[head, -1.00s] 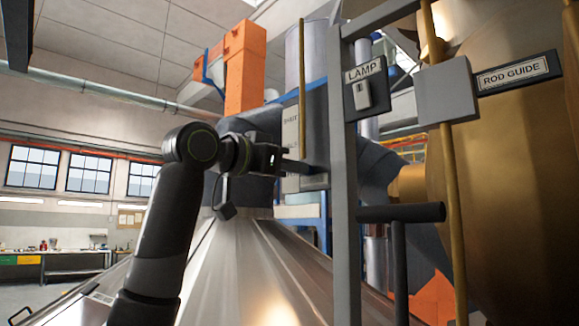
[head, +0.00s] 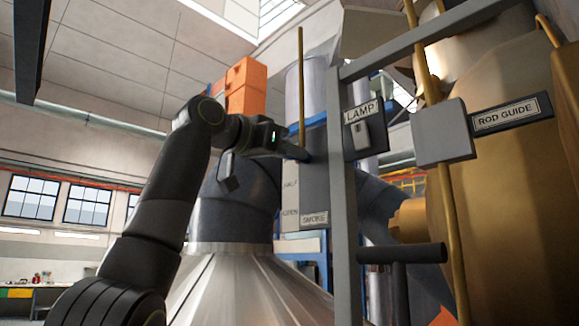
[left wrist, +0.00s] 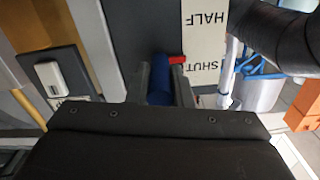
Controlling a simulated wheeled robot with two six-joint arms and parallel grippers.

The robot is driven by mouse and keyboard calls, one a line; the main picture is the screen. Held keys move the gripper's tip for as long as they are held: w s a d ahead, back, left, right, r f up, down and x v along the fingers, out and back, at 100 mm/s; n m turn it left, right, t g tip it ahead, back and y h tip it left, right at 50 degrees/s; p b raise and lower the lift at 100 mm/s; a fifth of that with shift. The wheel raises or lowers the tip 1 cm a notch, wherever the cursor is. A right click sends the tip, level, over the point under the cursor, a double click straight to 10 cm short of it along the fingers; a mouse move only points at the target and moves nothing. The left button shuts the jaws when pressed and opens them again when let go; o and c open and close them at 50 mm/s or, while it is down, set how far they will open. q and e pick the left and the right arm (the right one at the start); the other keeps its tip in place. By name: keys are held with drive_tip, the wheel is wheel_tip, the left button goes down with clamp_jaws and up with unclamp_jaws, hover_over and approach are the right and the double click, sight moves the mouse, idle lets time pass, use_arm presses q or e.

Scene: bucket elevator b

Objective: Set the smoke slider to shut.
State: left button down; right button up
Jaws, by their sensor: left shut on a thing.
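The smoke slider's panel shows in the head view, with its white scale strip (head: 290,200) marked HALF and OPEN and a SMOKE plate (head: 315,219) at the foot. My left gripper (head: 298,152) lies across the strip above HALF and hides the slider knob there. In the left wrist view, its fingers are shut on the blue knob (left wrist: 160,84). The red pointer (left wrist: 177,59) beside the knob is about level with the word SHUT (left wrist: 207,66), which appears upside down. My right gripper is not in view.
A grey post (head: 345,200) and a LAMP switch (head: 363,132) stand just right of the panel. A brass rod (head: 447,200) passes through a grey block (head: 442,132) by the ROD GUIDE plate (head: 510,113). A dark T-handle (head: 402,254) is below.

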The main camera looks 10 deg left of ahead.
use_arm(q)
drive_tip(key=shift+r, duration=0.85)
drive_tip(key=shift+s+r, duration=0.2)
drive_tip(key=shift+r, duration=0.15)
drive_tip(key=shift+a, duration=0.1)
drive_tip(key=c, duration=1.6)
unclamp_jaws()
drive_tip(key=shift+r, duration=0.1)
drive_tip(key=shift+c, duration=0.2)
drive_tip(key=o, duration=0.3)
drive_tip(key=shift+w, duration=0.1)
drive_tip(key=shift+o, duration=0.2)
drive_tip(key=shift+w+f, duration=0.1)
drive_tip(key=shift+f, duration=0.15)
